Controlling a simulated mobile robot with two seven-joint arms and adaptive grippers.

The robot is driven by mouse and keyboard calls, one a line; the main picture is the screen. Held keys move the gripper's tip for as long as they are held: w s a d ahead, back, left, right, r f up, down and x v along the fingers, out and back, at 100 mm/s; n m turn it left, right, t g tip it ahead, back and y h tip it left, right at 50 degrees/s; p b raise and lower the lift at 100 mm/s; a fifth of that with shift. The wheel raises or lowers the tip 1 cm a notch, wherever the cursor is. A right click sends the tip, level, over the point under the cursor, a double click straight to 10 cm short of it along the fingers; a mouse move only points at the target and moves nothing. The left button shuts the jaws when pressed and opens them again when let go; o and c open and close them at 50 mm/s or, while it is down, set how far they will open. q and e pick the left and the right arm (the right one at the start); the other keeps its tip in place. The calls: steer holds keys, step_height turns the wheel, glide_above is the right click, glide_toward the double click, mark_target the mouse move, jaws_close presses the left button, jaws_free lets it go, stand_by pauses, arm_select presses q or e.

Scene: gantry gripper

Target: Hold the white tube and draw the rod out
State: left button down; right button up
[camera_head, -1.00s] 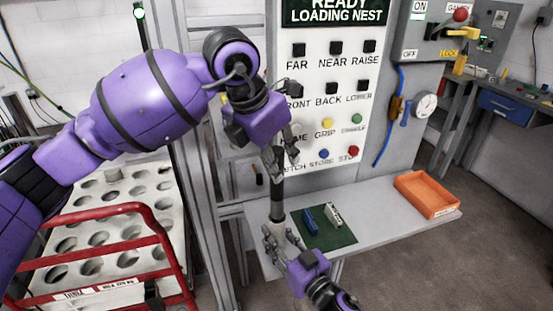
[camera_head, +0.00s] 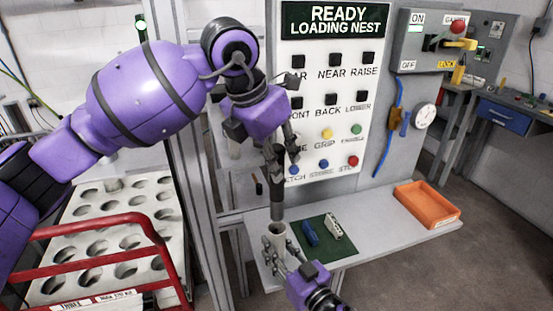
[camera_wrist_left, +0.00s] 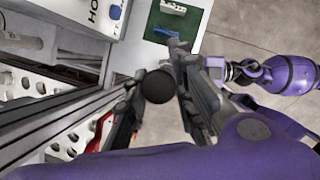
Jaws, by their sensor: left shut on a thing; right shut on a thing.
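My left gripper (camera_head: 275,157) is shut on the dark rod (camera_head: 277,192) and holds it upright above the bench. In the left wrist view the rod's round dark end (camera_wrist_left: 158,86) shows between the fingers. The white tube (camera_head: 280,238) stands upright below the rod, near the bench's left end. My right gripper (camera_head: 277,252) is shut on the tube from the front. The rod's lower end is at the tube's open mouth; I cannot tell whether it is fully clear of the rim. The tube's lower part is hidden by the right gripper's fingers.
A green mat (camera_head: 338,247) with a blue part (camera_head: 310,233) and a pale part (camera_head: 333,224) lies right of the tube. An orange tray (camera_head: 428,204) sits farther right. The button panel (camera_head: 335,110) is close behind the left gripper. A red-railed cart (camera_head: 100,225) stands at left.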

steer(key=o, duration=1.2)
steer(key=shift+o, duration=0.2)
